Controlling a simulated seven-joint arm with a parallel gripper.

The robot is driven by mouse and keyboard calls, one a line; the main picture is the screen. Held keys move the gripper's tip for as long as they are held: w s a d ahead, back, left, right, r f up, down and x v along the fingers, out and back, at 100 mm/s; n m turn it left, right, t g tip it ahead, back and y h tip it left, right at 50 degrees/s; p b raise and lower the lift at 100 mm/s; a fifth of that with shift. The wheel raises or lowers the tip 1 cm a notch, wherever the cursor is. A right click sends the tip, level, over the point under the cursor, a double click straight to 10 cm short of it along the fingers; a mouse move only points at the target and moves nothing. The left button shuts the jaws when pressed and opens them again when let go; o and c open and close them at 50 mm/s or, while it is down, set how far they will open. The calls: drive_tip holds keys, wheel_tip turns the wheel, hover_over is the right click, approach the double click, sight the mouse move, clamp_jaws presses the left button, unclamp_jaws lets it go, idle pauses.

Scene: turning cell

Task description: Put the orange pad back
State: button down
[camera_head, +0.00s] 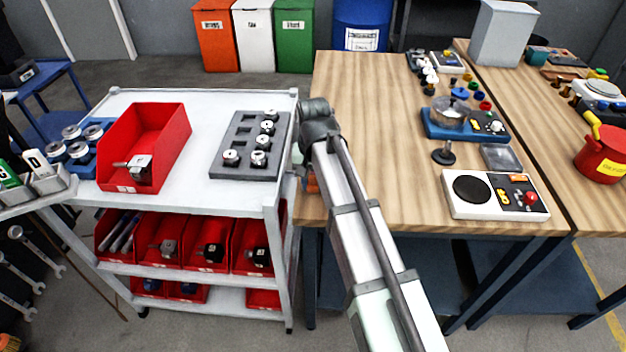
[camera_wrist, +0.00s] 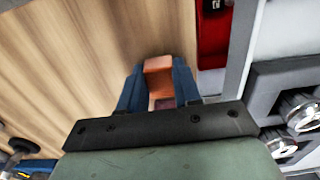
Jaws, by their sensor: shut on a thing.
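The orange pad (camera_wrist: 158,80) is between the two blue fingers of my gripper (camera_wrist: 157,72) in the wrist view. The gripper is shut on it, with wooden tabletop behind. My arm covers most of the gripper there. I cannot tell whether the pad touches the bench.
The white cart (camera_head: 218,102) stands left, bearing a grey holder (camera_head: 228,163) with several metal tools and a red bin (camera_head: 165,150). On the bench to the right are a white panel (camera_head: 470,200), a blue device (camera_head: 435,125) and small coloured parts. The bench's left-middle is clear.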

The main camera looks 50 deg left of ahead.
sight(313, 182)
drive_tip(key=c, duration=0.8)
unclamp_jaws()
drive_tip(key=shift+f, duration=0.1)
wheel_tip(313, 182, up, 12)
drive_tip(key=shift+r, duration=0.15)
